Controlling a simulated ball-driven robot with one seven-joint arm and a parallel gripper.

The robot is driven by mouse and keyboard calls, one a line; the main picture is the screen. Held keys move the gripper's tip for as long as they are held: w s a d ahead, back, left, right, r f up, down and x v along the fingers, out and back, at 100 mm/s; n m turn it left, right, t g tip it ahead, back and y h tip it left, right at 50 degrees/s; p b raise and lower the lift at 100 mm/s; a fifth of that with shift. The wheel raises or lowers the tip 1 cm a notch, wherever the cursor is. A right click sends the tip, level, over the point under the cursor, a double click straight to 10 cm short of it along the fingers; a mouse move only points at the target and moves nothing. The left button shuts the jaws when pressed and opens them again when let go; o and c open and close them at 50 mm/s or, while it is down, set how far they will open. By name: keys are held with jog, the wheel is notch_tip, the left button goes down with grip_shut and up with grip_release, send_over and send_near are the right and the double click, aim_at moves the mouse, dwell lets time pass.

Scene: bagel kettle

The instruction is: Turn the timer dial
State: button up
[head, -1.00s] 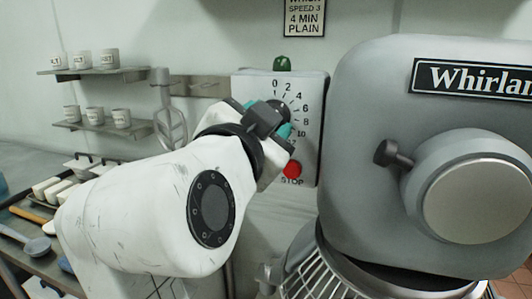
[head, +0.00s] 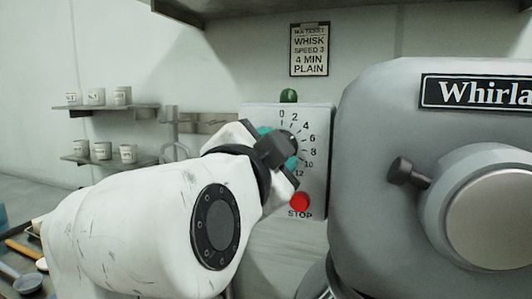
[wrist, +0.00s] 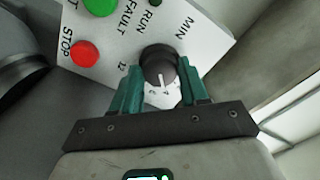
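The timer dial is a round black knob with a white pointer line, on a pale control panel; it shows in the wrist view (wrist: 160,66). In the head view my gripper (head: 278,146) hides most of it, and the printed scale around it shows numbers from 0 to 12. In the wrist view my gripper's two teal fingers (wrist: 160,72) stand apart, one on each side of the knob. The pointer line faces the gap between the fingers. I cannot tell whether the fingers press on the knob or only straddle it.
A red STOP button (head: 299,202) sits below the dial and a green lamp (head: 289,96) on top of the panel. A large grey mixer (head: 375,110) stands close on the right. Shelves with cups (head: 110,108) hang at left. A sign (head: 309,50) hangs above.

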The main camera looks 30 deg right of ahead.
jog(key=o, duration=0.4)
jog(key=shift+o, duration=0.2)
jog(key=b+v, duration=0.1)
jog(key=v, duration=0.9)
jog(key=shift+s+a, duration=0.25)
jog(key=shift+s, duration=0.05)
